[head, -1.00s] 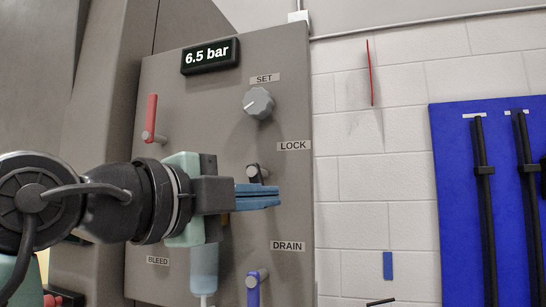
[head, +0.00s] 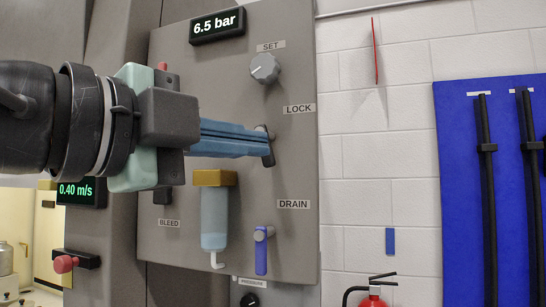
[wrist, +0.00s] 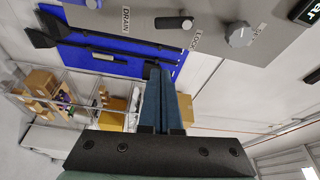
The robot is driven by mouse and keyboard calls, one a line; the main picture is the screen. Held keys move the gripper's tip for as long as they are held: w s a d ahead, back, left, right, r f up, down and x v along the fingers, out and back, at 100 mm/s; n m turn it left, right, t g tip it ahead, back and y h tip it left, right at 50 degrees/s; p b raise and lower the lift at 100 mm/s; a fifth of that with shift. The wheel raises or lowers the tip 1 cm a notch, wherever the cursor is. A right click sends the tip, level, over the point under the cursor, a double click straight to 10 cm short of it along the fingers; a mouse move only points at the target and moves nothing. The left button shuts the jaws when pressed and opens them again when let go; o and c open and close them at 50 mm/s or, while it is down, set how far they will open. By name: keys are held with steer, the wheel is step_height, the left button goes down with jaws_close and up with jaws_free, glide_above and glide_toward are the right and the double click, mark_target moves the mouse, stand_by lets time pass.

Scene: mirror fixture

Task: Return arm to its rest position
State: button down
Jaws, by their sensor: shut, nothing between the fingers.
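My gripper (head: 262,143) is shut and empty, its blue fingers pressed together and pointing right across the grey panel (head: 200,75). In the head view its tips overlap the black LOCK lever (head: 268,158), which hangs down; I cannot tell from this view whether they touch. In the wrist view the closed fingers (wrist: 155,72) stand apart from the lever (wrist: 173,22). My wrist and gripper fill the left of the head view and hide most of the red lever (head: 162,66).
The panel also carries a SET knob (head: 265,68), a 6.5 bar display (head: 217,25), a glass bowl (head: 214,220) and a blue DRAIN lever (head: 261,252). A red extinguisher (head: 373,296) stands at lower right, near a blue tool board (head: 460,180).

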steer(key=shift+s+a, duration=0.25)
steer(key=shift+s, duration=0.2)
